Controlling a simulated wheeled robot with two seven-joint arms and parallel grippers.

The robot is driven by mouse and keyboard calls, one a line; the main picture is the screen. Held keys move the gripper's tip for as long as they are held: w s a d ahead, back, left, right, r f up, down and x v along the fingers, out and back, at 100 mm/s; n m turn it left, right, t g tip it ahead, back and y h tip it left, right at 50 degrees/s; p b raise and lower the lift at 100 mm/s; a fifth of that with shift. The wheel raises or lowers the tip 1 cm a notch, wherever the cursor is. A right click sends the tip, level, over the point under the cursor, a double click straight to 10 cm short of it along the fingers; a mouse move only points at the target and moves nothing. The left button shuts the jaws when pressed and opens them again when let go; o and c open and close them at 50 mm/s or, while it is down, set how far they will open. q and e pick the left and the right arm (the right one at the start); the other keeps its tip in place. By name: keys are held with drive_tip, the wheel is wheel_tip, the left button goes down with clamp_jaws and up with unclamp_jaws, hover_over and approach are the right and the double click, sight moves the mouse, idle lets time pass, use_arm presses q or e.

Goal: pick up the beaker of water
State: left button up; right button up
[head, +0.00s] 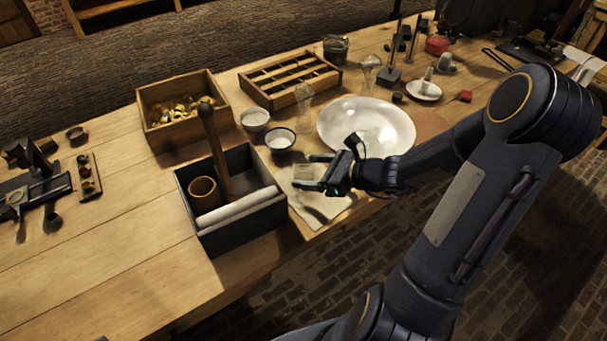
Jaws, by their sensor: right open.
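A small clear vessel (303,173), which looks like the beaker of water, stands on a pale cloth (325,207) near the table's front edge. Its water level is too small to make out. My right gripper (313,172) is open, coming in from the right, with its fingertips beside the vessel. I cannot tell whether the fingers touch it or reach around it. A taller clear glass (304,98) stands farther back. My left gripper is not in view.
A dark caddy (262,217) with an upright handle stands just left of the cloth. Two small bowls (280,139) (255,120) and a wide white dish (378,120) stand behind. A wooden box (160,139) and divided tray (270,97) are farther back.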

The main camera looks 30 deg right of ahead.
drive_tip(key=x, duration=0.2)
drive_tip(key=shift+w+a+f, duration=0.1)
drive_tip(key=shift+w+a, duration=0.1)
drive_tip(key=c, duration=1.2)
drive_tip(key=shift+o, duration=0.2)
drive_tip(key=shift+r, duration=1.4)
drive_tip(key=s+a+r+p, duration=0.2)
drive_tip(key=s+a+r, duration=0.7)
drive_tip(key=s+r, duration=0.1)
drive_tip(key=shift+a+p, duration=0.3)
drive_tip(key=shift+a, duration=0.1)
drive_tip(key=shift+r, duration=0.1)
